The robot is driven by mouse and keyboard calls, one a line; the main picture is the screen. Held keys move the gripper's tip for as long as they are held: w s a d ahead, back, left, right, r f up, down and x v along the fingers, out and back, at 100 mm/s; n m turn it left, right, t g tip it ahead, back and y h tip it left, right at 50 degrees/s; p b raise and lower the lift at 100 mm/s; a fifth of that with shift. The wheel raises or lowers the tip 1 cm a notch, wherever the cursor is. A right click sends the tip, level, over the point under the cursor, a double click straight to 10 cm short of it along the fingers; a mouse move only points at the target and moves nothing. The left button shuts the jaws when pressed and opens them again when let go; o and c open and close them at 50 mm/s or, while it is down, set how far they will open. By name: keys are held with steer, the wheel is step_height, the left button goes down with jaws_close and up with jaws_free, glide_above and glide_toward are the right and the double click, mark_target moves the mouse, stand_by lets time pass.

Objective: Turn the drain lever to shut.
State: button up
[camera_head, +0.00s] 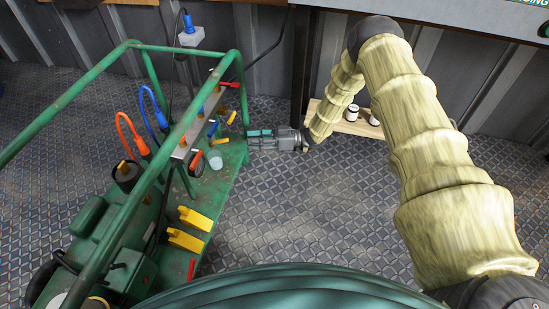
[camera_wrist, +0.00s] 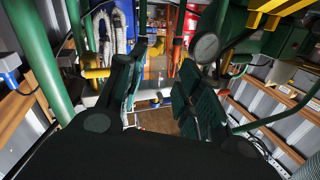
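The green-framed spray foam machine (camera_head: 222,185) carries several levers with yellow, red and orange handles; I cannot tell which one is the drain lever. A yellow lever (camera_head: 220,141) and a red lever (camera_head: 196,158) sit at its right side, near a pale cup (camera_head: 215,160). My gripper (camera_head: 250,139) points left at the machine's right edge, close to the yellow lever. In the wrist view my gripper (camera_wrist: 158,102) has its two finger pads apart, with nothing between them. A yellow handle (camera_wrist: 95,73) shows beyond the left finger, and a round gauge (camera_wrist: 207,47) beyond the right finger.
Green rails (camera_head: 243,95) of the frame stand around the levers. Two large yellow handles (camera_head: 195,218) (camera_head: 185,240) lie lower on the machine. A wooden shelf (camera_head: 348,122) with small jars is behind my arm. The patterned floor (camera_head: 310,210) at right is clear.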

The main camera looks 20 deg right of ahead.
steer(key=s+r+m+t+h+p, duration=0.1)
steer(key=s+r+m+h+p, duration=0.2)
steer(key=s+p, duration=0.4)
steer(key=s+r+m+h+p, duration=0.4)
steer(key=s+p, duration=0.3)
steer(key=p, duration=0.4)
steer(key=s+d+r+m+t+h+p, duration=0.1)
steer(key=s+r+m+h+p, duration=0.3)
steer(key=s+p, duration=0.3)
steer(key=shift+s+r+t+h+p, duration=0.3)
steer(key=shift+r+h+p, duration=0.1)
steer(key=shift+r+p, duration=0.5)
steer(key=shift+d, duration=0.1)
